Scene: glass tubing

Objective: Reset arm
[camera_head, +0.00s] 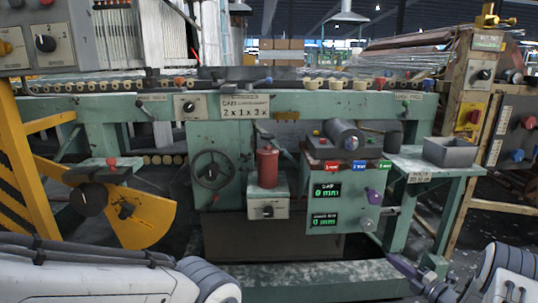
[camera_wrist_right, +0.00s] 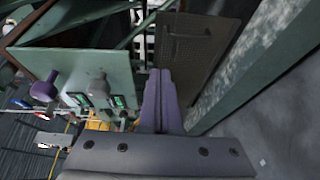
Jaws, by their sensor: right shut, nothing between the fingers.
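My right gripper (camera_head: 393,258) is low at the right of the head view, in front of the green machine (camera_head: 330,262). Its purple-grey fingers point up and to the left, below the machine's control panel (camera_head: 349,178). In the right wrist view the two fingers of this gripper (camera_wrist_right: 160,75) lie together with nothing between them. No contact with the machine shows. My left arm comes in at the lower left as white links, and its gripper is out of view.
A red cylinder (camera_head: 267,168) stands on the machine's front. A grey tray (camera_head: 449,152) sits on the green side table (camera_head: 425,166) at the right. A yellow guard (camera_head: 148,220) and a black handwheel (camera_head: 212,170) are at the left. A lower green beam (camera_head: 300,275) runs near my arms.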

